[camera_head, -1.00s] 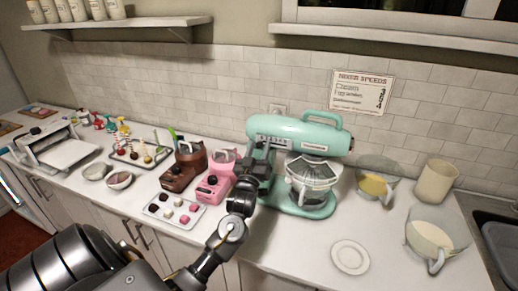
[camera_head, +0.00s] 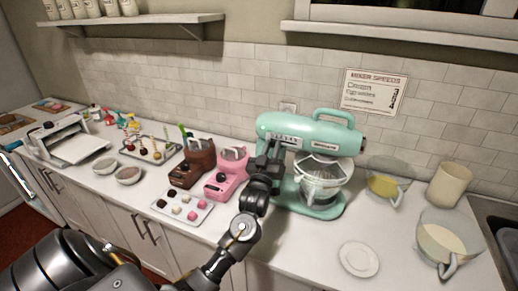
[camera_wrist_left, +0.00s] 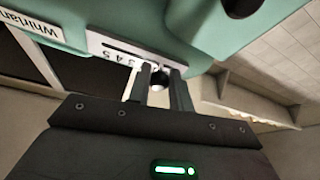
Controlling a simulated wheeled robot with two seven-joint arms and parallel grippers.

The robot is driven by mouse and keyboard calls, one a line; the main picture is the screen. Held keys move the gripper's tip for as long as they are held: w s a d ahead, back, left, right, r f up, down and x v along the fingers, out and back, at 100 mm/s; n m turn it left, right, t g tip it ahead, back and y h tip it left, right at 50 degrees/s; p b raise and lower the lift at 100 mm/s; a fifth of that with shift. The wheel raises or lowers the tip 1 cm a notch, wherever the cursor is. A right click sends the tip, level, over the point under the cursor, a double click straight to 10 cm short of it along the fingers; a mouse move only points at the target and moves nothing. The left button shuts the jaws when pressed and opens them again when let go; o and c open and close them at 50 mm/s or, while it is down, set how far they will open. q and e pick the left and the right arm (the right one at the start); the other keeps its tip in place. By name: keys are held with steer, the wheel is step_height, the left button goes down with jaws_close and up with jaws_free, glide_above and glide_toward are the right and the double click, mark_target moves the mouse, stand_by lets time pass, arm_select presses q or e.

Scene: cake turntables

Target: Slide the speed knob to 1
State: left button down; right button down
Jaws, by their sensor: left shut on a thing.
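The mint green stand mixer (camera_head: 305,128) stands on the counter, a whisk and glass bowl under its head. Its pale speed strip with numbers (camera_head: 288,138) is on the side of the head. In the left wrist view, the strip (camera_wrist_left: 112,53) shows a dark slot and digits, some hidden by my fingers. My left gripper (camera_wrist_left: 159,75) is shut on the dark round speed knob (camera_wrist_left: 160,84) near the strip's right end there. In the head view my left gripper (camera_head: 272,145) reaches the strip from below, hiding the knob. The exact number at the knob is unclear. My right gripper is not in view.
A pink machine (camera_head: 226,180) and a brown one (camera_head: 190,165) stand close left of my arm. A tray of sweets (camera_head: 183,208) lies before them. A white plate (camera_head: 359,259) and glass jugs are at the right. A mixer speeds sign (camera_head: 373,92) hangs behind.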

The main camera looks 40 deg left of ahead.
arm_select(q)
steer(key=shift+d, duration=0.15)
steer(key=c, duration=1.7)
jaws_free()
steer(key=o, duration=0.4)
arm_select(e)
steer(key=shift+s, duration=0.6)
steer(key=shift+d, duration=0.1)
arm_select(q)
steer(key=b+v, duration=0.4)
steer(key=v, duration=0.6)
steer(key=shift+s+f, duration=0.2)
steer(key=shift+s, duration=0.15)
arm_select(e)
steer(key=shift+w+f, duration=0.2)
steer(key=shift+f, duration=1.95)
arm_select(q)
steer(key=shift+w+d, duration=0.1)
steer(key=shift+d, duration=0.05)
